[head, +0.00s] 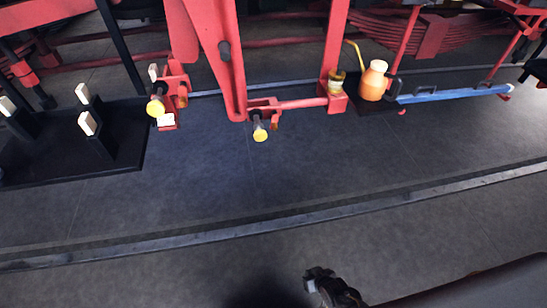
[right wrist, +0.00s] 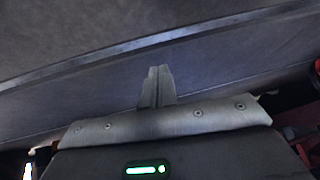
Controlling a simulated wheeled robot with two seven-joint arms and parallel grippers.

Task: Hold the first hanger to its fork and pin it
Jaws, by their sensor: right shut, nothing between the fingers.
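A red tapered hanging arm (head: 215,55) comes down from the top of the head view. Its lower end meets a red fork-like bracket (head: 262,105) with a yellow-ended pin (head: 260,132) below it. To its left is another red bracket (head: 172,80) with a yellow-ended pin (head: 156,107). I cannot tell which part is the first hanger. My right gripper (head: 318,280) is low in the head view, well apart from these parts. In the right wrist view its fingers (right wrist: 157,87) are together and empty. My left gripper is not visible.
A black base (head: 100,160) with cream-topped uprights stands at left. An orange oil can (head: 372,85) sits at upper right, beside a blue bar (head: 455,94). A raised metal strip (head: 270,218) crosses the floor. The dark floor between it and the red parts is clear.

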